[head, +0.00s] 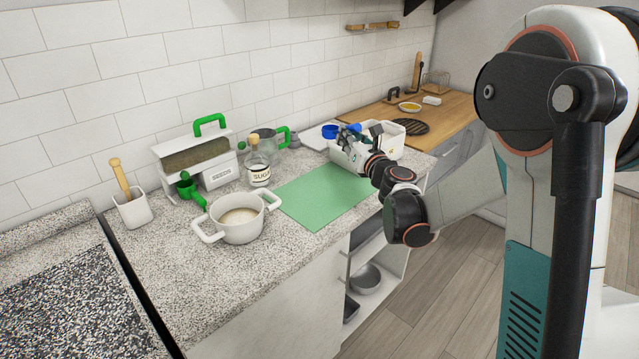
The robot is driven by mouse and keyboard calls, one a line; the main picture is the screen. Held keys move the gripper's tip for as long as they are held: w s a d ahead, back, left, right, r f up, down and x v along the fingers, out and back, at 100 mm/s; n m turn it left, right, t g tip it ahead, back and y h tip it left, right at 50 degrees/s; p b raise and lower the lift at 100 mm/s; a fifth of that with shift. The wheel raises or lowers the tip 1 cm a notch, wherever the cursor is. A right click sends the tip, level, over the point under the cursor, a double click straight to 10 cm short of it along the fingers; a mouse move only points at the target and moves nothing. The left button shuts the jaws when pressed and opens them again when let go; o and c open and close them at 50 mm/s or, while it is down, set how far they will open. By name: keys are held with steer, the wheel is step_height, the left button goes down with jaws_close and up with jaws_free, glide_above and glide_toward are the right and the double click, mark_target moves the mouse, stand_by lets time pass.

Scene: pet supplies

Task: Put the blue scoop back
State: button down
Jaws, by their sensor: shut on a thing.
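The blue scoop (331,131) shows near the back right of the speckled counter. Its bowl points left and its blue handle runs right into my gripper (354,133). My gripper is shut on the scoop's handle and holds it over the left side of a white bin (343,157). The gripper and wrist hide part of the bin, and I cannot see what is inside it. I cannot tell whether the scoop touches the bin's rim.
A green mat (315,200) lies bare before the bin. To the left stand a white pot (238,229), a sugar jar (259,172), a seed box (219,172) with its lid raised, a green scoop (190,188), and a white holder (133,210). A green-handled jug (265,140) stands behind.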

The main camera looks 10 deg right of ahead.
steer(key=w+n+y+p, duration=0.1)
steer(key=w+r+n+g+y+p, duration=0.1)
steer(key=w+r+y, duration=0.1)
steer(key=shift+w+a+n+g+y+p, duration=0.3)
steer(key=shift+n+y+p, duration=0.1)
steer(key=shift+w+f+y, duration=0.2)
steer(key=shift+f+y, duration=0.2)
steer(key=shift+n, duration=0.3)
step_height(320, 180, down, 16)
steer(key=b, duration=0.4)
steer(key=shift+f, duration=0.25)
steer(key=shift+f+b, duration=0.9)
steer(key=shift+f, duration=0.65)
steer(key=shift+f, duration=0.1)
steer(key=shift+f+b, duration=0.4)
steer(key=shift+b, duration=0.1)
steer(key=shift+f, duration=0.1)
